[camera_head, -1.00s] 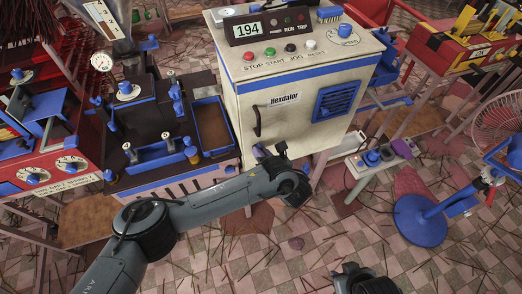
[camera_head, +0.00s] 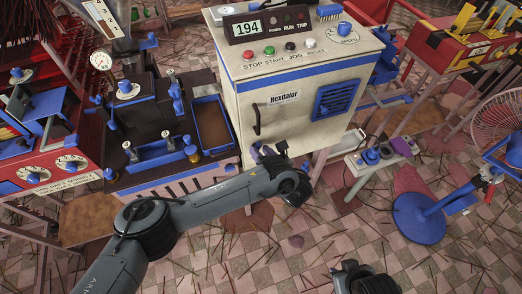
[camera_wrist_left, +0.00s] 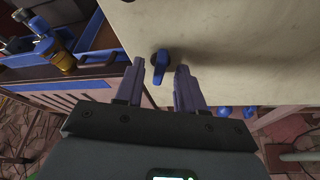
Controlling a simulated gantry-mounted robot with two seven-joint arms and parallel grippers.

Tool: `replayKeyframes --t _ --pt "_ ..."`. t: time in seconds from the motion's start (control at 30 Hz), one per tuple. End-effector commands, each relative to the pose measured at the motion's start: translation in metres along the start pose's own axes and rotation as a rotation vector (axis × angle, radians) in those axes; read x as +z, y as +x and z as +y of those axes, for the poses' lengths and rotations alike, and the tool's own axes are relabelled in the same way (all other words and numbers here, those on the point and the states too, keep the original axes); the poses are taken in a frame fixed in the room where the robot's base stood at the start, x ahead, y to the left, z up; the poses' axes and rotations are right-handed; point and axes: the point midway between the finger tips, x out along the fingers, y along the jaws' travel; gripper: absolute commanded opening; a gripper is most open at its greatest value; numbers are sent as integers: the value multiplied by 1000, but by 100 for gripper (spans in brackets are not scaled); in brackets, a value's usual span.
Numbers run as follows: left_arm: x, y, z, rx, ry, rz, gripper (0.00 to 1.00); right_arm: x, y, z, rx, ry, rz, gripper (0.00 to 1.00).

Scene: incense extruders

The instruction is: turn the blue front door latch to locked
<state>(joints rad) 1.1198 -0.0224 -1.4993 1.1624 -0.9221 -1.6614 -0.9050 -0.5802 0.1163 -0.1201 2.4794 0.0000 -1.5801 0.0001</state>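The blue front door latch (camera_wrist_left: 160,61) is a small lever on the lower part of the cream cabinet front, seen in the left wrist view. Its handle hangs down, tilted slightly. My left gripper (camera_wrist_left: 160,66) is open, with one finger on each side of the latch's handle. I see gaps beside the handle and cannot tell whether either finger touches it. In the head view my left gripper (camera_head: 268,150) is at the cabinet's lower front, and the latch is hard to make out there. Part of my right arm's end shows at the bottom edge; its fingers cannot be made out.
The cream cabinet (camera_head: 270,130) has a black door handle (camera_head: 257,120) and a blue vent (camera_head: 335,100). A dark machine with blue trays (camera_head: 160,155) stands close on the left. A fan (camera_head: 497,122) stands at the right. Sticks litter the tiled floor.

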Motion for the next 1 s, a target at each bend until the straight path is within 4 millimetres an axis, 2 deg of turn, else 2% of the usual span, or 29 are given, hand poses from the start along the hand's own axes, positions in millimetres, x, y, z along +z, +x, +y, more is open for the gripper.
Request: replayKeyframes --t 0.4,0.6,0.8,1.0 --pt "2 -67 0 -5 1 3 38 -10 -32 2 3 -4 0 29" --pt "2 -92 0 -3 1 1 38 -13 -41 3 6 -7 0 29" --pt "1 -103 0 -2 0 0 38 -14 -44 3 5 -7 0 29" --pt "0 -104 0 -1 0 0 38 -14 -43 3 5 -6 0 29"
